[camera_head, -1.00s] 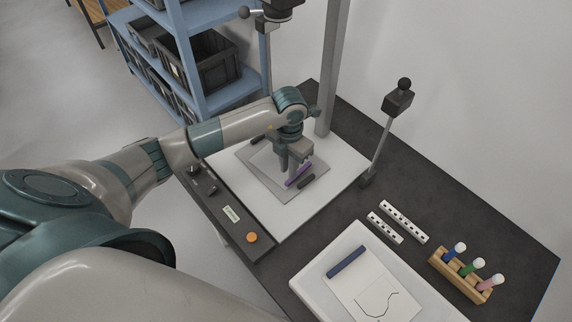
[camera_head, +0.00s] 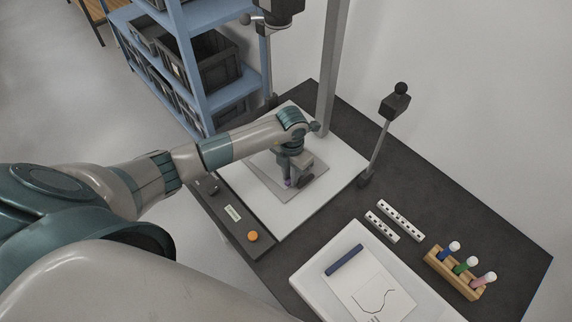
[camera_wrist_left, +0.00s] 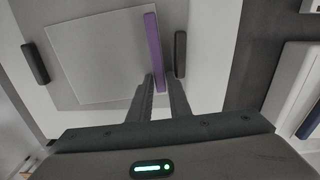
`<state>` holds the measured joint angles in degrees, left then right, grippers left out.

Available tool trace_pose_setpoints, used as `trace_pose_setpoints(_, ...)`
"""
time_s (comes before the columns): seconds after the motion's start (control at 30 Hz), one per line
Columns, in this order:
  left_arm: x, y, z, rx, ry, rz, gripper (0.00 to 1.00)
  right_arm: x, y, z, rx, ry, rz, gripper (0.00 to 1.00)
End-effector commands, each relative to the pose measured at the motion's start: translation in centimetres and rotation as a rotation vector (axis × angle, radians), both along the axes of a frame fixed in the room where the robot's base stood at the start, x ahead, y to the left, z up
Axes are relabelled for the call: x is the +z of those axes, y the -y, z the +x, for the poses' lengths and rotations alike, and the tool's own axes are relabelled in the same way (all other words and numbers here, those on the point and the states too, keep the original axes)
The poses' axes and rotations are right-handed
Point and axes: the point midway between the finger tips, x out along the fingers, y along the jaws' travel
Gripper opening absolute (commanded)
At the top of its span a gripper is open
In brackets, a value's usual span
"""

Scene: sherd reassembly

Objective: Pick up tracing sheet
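A thin grey sheet (camera_wrist_left: 95,60) with a purple strip (camera_wrist_left: 152,40) along one edge lies on the white board; I take it for the tracing sheet. In the head view the sheet (camera_head: 270,176) is partly covered by my arm. My left gripper (camera_wrist_left: 161,78) is low over that edge. Its fingers stand either side of the strip's near end, with a narrow gap between them; contact is not clear. In the head view my left gripper (camera_head: 292,180) hides most of the strip. My right gripper is not in view.
Dark bars (camera_wrist_left: 180,54) and (camera_wrist_left: 35,63) lie on both sides of the sheet. A white tray (camera_head: 310,280) at the front right holds a paper (camera_head: 370,290) with a drawn line and a blue bar (camera_head: 345,260). A wooden rack (camera_head: 452,275) and a post (camera_head: 378,150) stand nearby.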

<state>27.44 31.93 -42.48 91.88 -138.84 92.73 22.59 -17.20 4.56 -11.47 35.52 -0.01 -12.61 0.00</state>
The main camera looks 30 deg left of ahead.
Motion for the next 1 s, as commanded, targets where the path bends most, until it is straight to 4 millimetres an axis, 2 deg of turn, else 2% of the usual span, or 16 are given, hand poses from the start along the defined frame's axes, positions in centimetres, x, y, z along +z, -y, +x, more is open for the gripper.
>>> trace_pose_setpoints(0.07,0.0,0.0,0.0,0.0,0.0,0.0,0.17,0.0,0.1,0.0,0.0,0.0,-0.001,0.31)
trace_pose_setpoints(0.13,0.0,0.0,0.0,0.0,0.0,0.0,0.03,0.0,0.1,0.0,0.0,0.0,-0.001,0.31)
trace_pose_setpoints(0.17,0.0,0.0,0.0,0.0,0.0,0.0,0.0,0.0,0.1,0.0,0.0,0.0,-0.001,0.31)
trace_pose_setpoints(0.67,0.6,0.0,0.1,0.0,0.003,0.0,0.0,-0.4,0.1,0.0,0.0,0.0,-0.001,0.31)
trace_pose_setpoints(0.77,1.4,0.0,0.1,0.0,0.003,-0.001,0.0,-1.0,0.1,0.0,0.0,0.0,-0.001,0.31)
trace_pose_setpoints(0.93,3.8,-0.1,0.2,-0.002,0.007,0.002,0.0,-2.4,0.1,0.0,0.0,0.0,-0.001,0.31)
trace_pose_setpoints(1.0,4.5,1.4,0.6,-0.003,0.004,-0.003,0.0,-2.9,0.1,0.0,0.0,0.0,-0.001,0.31)
